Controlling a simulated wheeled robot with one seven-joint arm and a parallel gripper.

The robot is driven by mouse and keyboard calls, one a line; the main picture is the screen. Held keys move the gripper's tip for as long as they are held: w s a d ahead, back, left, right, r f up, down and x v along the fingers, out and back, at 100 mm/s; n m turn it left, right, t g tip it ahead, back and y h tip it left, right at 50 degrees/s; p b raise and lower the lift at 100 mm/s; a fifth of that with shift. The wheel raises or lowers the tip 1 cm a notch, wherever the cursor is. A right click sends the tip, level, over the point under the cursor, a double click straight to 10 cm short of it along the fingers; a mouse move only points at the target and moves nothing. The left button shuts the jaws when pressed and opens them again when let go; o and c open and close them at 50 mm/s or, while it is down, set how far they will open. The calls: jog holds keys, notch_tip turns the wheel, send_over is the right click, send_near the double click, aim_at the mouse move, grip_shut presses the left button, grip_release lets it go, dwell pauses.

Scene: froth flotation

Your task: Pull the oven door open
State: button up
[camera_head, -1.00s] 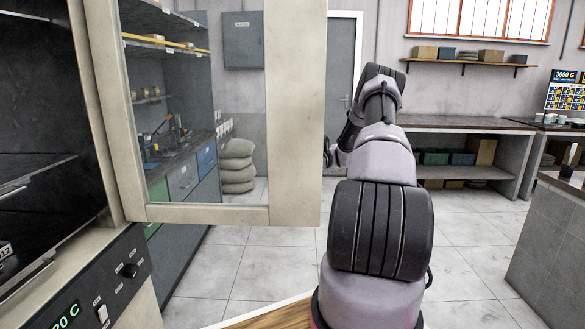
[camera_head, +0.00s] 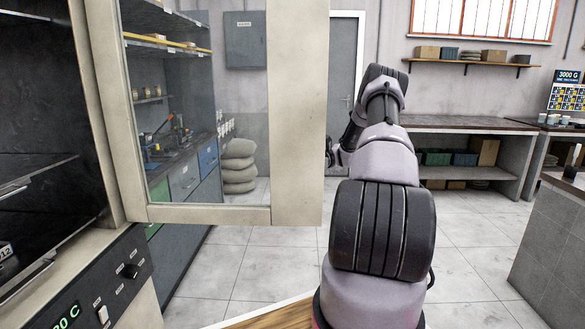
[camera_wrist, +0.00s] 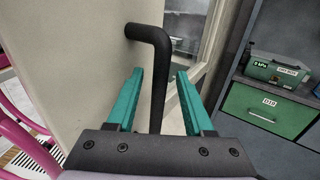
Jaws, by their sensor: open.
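The oven door (camera_head: 296,120) is a cream frame around a glass pane. It stands swung out wide from the oven (camera_head: 97,120), whose dark inside shows at the left of the head view. In the wrist view the door's cream face (camera_wrist: 75,60) fills the left, with a bent black bar handle (camera_wrist: 158,60) standing off it. My gripper (camera_wrist: 160,74) is open, with one green finger on each side of the handle. I cannot tell whether either finger touches it. In the head view the door and my arm hide the gripper and handle.
A control panel (camera_head: 110,290) with a knob and switches is below the oven opening. Grey drawers (camera_head: 183,180) and stacked sacks (camera_head: 238,165) show through the glass. A bench (camera_head: 460,124) stands at the back right. Tiled floor (camera_head: 470,235) is clear right of my arm.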

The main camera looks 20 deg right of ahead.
jog(key=w+d, duration=0.1)
jog(key=d, duration=0.9)
jog(key=shift+d, duration=0.15)
